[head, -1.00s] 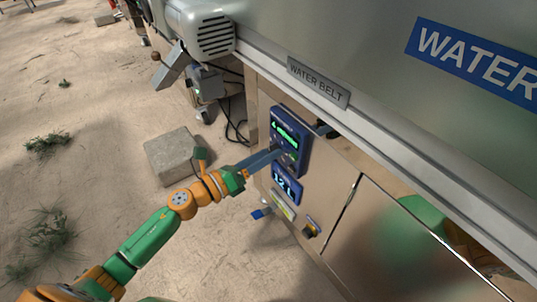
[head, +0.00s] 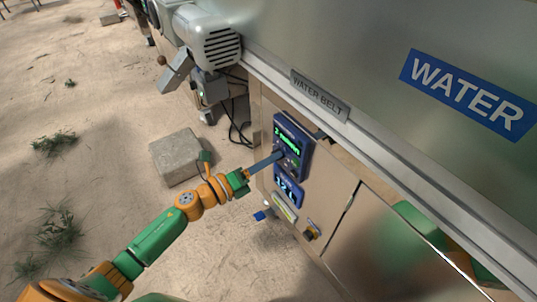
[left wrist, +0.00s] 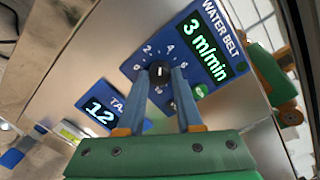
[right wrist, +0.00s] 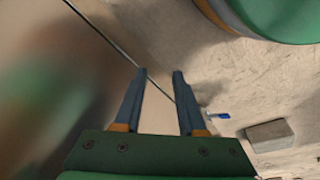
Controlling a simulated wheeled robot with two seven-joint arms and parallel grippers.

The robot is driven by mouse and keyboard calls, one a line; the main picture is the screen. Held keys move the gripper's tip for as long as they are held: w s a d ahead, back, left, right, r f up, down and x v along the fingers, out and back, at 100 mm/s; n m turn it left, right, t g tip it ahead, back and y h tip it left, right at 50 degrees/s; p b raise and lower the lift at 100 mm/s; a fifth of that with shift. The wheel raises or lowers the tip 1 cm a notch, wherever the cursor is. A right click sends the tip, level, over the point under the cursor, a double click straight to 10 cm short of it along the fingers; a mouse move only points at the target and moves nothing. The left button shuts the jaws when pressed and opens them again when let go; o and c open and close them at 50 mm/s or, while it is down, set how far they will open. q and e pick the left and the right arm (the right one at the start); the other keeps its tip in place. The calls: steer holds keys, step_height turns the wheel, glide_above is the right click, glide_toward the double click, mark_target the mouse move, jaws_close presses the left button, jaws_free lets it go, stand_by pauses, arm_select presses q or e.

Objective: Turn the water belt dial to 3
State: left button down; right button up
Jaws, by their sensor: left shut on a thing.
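The water belt dial is a small black knob (left wrist: 159,71) with a white pointer mark, set on a blue panel (left wrist: 223,22) with a number scale around it. In the left wrist view the pointer sits between the 2 and 4 marks, and the green display (left wrist: 207,50) reads 3 m/min. My left gripper (head: 279,155) is shut on the dial, with one finger on each side of it in the left wrist view. In the head view the fingertips partly hide the knob. My right gripper (right wrist: 157,75) is open and empty, beside a blurred metal surface.
A second blue display (left wrist: 101,113) reading 12 is below the water belt panel. An orange-and-black switch (head: 311,233) is lower on the metal cabinet (head: 330,195). A concrete block (head: 175,157) lies on the sandy ground, left of the cabinet. A grey motor housing (head: 208,38) juts out above.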

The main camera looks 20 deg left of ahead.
arm_select(q)
steer(key=shift+n+p, duration=0.3)
steer(key=shift+n, duration=0.7)
arm_select(e)
steer(key=shift+s+f, duration=0.2)
steer(key=shift+f, duration=0.55)
steer(key=shift+s+f, duration=0.2)
steer(key=shift+f, duration=0.5)
arm_select(q)
steer(key=c, duration=0.6)
jaws_free()
steer(key=shift+o, duration=0.2)
steer(key=v, duration=0.7)
steer(key=shift+p, duration=0.4)
arm_select(e)
steer(key=shift+s+d+f, duration=0.2)
steer(key=shift+s+f, duration=0.25)
steer(key=shift+f, duration=0.3)
arm_select(q)
steer(key=shift+a, duration=0.1)
arm_select(e)
steer(key=shift+s+a, duration=0.1)
